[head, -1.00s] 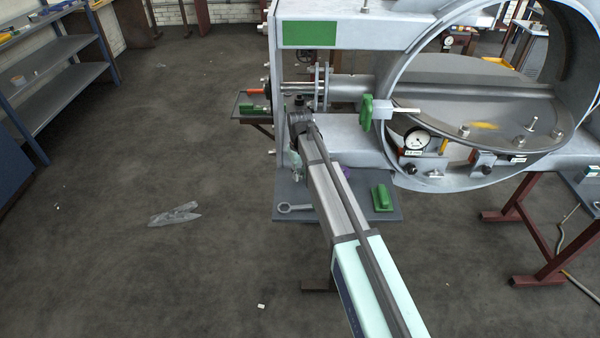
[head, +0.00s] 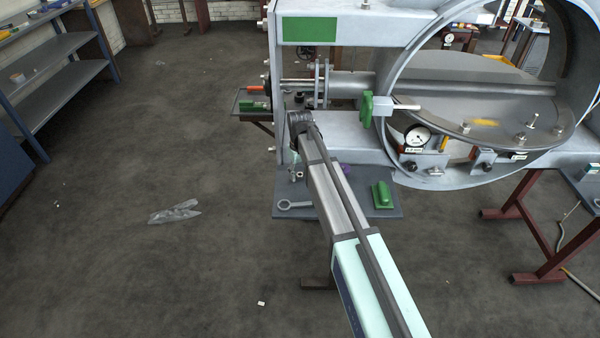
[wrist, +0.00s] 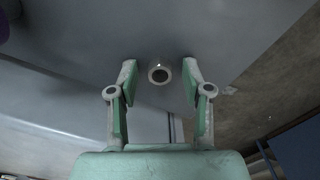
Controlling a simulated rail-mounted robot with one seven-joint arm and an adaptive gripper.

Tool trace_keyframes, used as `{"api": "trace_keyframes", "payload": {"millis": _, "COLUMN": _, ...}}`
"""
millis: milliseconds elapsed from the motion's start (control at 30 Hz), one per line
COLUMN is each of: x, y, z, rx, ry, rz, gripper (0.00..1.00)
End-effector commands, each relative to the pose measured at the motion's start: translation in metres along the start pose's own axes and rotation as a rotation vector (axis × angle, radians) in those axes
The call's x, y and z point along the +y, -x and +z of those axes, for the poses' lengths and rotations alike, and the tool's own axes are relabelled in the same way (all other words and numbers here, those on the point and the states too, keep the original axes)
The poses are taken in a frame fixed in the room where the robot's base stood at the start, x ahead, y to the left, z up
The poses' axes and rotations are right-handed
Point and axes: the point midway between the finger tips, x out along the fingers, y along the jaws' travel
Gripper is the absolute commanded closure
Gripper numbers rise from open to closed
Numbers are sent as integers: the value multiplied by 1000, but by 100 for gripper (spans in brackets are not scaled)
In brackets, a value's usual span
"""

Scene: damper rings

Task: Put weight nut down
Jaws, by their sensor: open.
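The weight nut (wrist: 160,73) is a small pale grey ring with a dark hole, seen end-on in the wrist view. It appears to stand on the grey tray surface (wrist: 105,50). My gripper (wrist: 160,78) is open, with one green-padded finger on each side of the nut and a visible gap on both sides. In the head view the far end of my arm largely hides the gripper behind the grey frame post.
A ring-ended wrench (head: 295,205) and a green block (head: 382,195) lie on the tray. The large grey duct ring (head: 392,150) with a round gauge (head: 417,136) stands to the right. A purple item (wrist: 3,25) shows at the wrist view's upper left.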

Motion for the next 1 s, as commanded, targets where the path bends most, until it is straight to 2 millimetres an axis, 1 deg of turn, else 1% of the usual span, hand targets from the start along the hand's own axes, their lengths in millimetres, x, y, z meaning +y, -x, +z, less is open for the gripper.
{"api": "trace_keyframes", "payload": {"millis": 133, "x": 0, "y": 6, "z": 0, "rx": 0, "ry": 0, "rz": 0, "gripper": 51}}
{"api": "trace_keyframes", "payload": {"millis": 267, "x": 0, "y": 17, "z": 0, "rx": 2, "ry": 0, "rz": 1, "gripper": 51}}
{"api": "trace_keyframes", "payload": {"millis": 367, "x": 0, "y": 32, "z": -1, "rx": 2, "ry": 0, "rz": 1, "gripper": 51}}
{"api": "trace_keyframes", "payload": {"millis": 600, "x": 0, "y": 79, "z": -1, "rx": 3, "ry": 0, "rz": 1, "gripper": 51}}
{"api": "trace_keyframes", "payload": {"millis": 733, "x": 0, "y": 102, "z": -1, "rx": 3, "ry": 0, "rz": 1, "gripper": 51}}
{"api": "trace_keyframes", "payload": {"millis": 900, "x": 0, "y": 123, "z": -1, "rx": 1, "ry": 0, "rz": 0, "gripper": 51}}
{"api": "trace_keyframes", "payload": {"millis": 1000, "x": 0, "y": 129, "z": 0, "rx": 0, "ry": 0, "rz": 0, "gripper": 51}}
